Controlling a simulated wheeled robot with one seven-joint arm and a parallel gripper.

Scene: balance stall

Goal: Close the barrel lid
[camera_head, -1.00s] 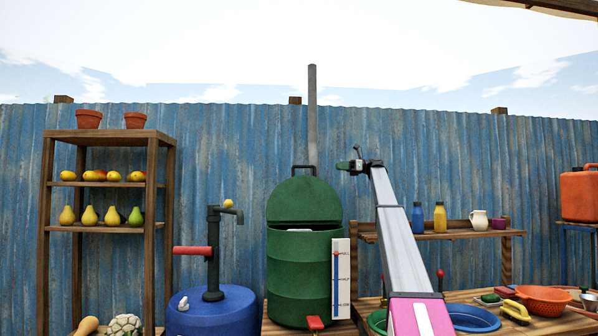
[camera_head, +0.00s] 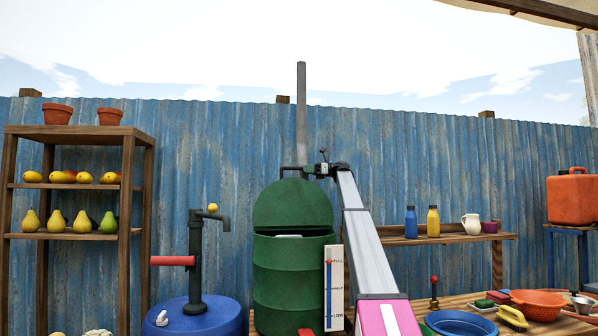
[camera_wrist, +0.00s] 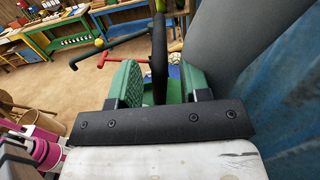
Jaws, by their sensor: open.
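The green barrel (camera_head: 285,283) stands in the middle of the head view. Its green lid (camera_head: 292,207) stands raised at the back of the rim, leaving the opening uncovered. A dark handle (camera_head: 284,171) sits on the lid's upper edge. My gripper (camera_head: 310,170) is at the handle's right side, at the end of my outstretched arm. In the wrist view my gripper (camera_wrist: 160,84) is open, with green-padded fingers apart. A dark upright bar (camera_wrist: 159,50), apparently the lid handle, shows between them; I cannot tell whether either finger touches it.
A grey pipe (camera_head: 301,110) rises behind the lid. A white gauge (camera_head: 334,290) stands at the barrel's right. A blue drum (camera_head: 205,318) with a pump (camera_head: 196,250) is at the left. A bench (camera_head: 480,300) with bowls is at the right; a corrugated fence (camera_head: 400,140) runs behind.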

